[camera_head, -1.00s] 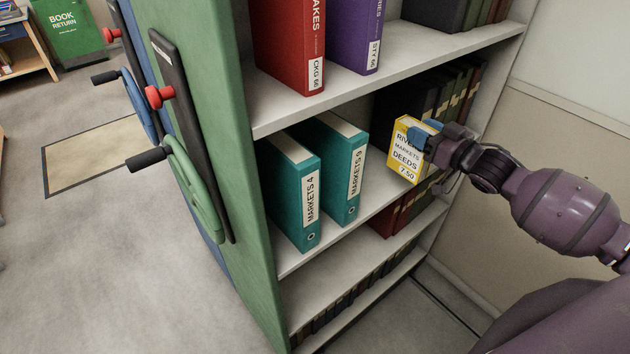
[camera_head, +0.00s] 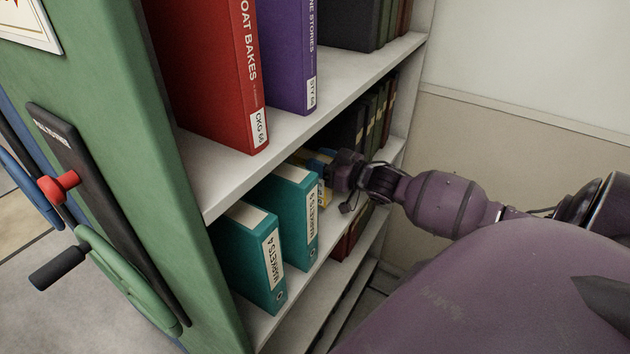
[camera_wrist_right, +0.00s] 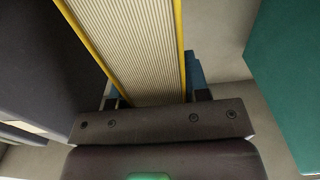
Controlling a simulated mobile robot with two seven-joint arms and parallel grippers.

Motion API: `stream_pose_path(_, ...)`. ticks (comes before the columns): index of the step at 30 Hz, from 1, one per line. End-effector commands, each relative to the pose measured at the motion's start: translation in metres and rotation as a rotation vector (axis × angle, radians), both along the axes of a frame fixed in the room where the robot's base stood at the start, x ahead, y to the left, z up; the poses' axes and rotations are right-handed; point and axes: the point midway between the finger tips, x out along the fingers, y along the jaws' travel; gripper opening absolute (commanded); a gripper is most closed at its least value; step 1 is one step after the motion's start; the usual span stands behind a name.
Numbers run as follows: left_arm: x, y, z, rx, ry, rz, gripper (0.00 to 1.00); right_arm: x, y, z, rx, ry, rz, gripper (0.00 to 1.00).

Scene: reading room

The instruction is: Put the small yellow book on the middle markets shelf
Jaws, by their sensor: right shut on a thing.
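The small yellow book (camera_head: 324,195) is mostly hidden behind a teal book and my right gripper (camera_head: 322,163) in the head view. My right gripper is shut on it, at the middle shelf (camera_head: 325,232), just right of the teal books. In the right wrist view the book's page edges (camera_wrist_right: 132,45) show between its yellow covers, with a blue fingertip (camera_wrist_right: 194,72) beside it. A teal MARKETS 9 book (camera_head: 297,215) and a teal MARKETS 4 book (camera_head: 252,255) stand upright on this shelf. I cannot tell whether the yellow book touches the shelf. My left gripper is not in view.
Dark books (camera_head: 372,125) stand at the right of the middle shelf. Red (camera_head: 212,70) and purple (camera_head: 290,50) books stand above.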

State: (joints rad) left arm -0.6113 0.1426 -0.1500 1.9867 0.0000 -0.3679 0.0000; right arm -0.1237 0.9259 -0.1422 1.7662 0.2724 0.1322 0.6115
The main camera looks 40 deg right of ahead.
Motion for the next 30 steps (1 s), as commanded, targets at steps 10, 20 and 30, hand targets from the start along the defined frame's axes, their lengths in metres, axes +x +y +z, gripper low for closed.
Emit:
stream_pose_path(10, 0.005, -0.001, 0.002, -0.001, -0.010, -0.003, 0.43, 0.000, 0.000, -0.031, 0.001, 0.000, -0.001, 0.00)
stream_pose_path(20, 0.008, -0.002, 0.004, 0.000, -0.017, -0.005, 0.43, 0.000, 0.000, -0.042, -0.001, -0.001, 0.001, 0.00)
stream_pose_path(30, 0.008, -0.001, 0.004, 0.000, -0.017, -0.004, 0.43, 0.000, 0.000, -0.044, -0.001, 0.001, 0.000, 0.68)
